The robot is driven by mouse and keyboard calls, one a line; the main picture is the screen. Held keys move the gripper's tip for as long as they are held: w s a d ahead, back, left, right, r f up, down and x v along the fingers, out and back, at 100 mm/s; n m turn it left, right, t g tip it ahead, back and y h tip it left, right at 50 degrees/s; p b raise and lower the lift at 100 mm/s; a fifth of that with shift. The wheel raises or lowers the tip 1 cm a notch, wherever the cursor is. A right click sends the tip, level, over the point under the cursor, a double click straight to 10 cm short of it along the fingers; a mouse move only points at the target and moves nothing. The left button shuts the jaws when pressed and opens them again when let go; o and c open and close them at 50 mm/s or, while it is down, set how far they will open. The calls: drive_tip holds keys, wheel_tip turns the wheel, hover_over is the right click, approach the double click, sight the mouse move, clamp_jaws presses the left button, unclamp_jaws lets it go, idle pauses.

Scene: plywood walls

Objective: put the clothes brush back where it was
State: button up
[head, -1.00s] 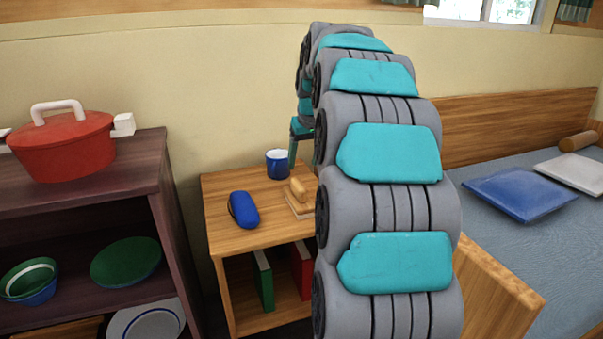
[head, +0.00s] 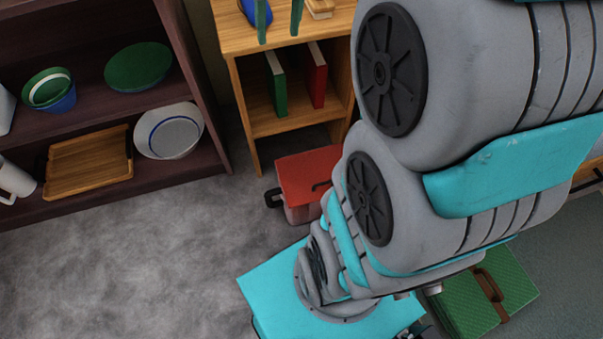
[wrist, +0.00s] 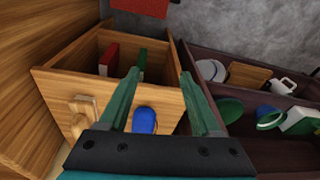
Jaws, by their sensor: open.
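A light wooden piece that looks like the clothes brush (wrist: 84,122) lies on the top of the small wooden nightstand (wrist: 52,84). In the head view the brush (head: 320,9) is cut by the top edge. A blue oblong case (wrist: 145,121) lies beside it on the same top. My gripper (wrist: 159,74) is open and empty, its green fingers apart above the nightstand. In the wrist view the blue case shows between the fingers and the brush lies left of them. In the head view only the fingertips (head: 279,34) show, in front of the case.
A green book (head: 276,84) and a red book (head: 316,75) stand on the nightstand's shelf. A dark shelf unit (head: 100,95) with dishes stands to the left. A red-lidded box (head: 308,176) and a green case (head: 487,292) are on the floor. Grey floor is open at lower left.

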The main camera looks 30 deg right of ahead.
drive_tip(key=s+a+f+g, duration=0.1)
drive_tip(key=s+a+f, duration=0.2)
drive_tip(key=s, duration=0.4)
drive_tip(key=s+a+f+n+g, duration=0.1)
drive_tip(key=s+a+f, duration=0.2)
drive_tip(key=s, duration=0.5)
drive_tip(key=s+a+f+g, duration=0.1)
drive_tip(key=s+a+f, duration=0.2)
drive_tip(key=s+f, duration=0.2)
drive_tip(key=s, duration=0.3)
drive_tip(key=shift+s+a+f, duration=0.15)
drive_tip(key=shift+a+f, duration=0.05)
drive_tip(key=shift+a, duration=0.05)
drive_tip(key=shift+c, duration=0.2)
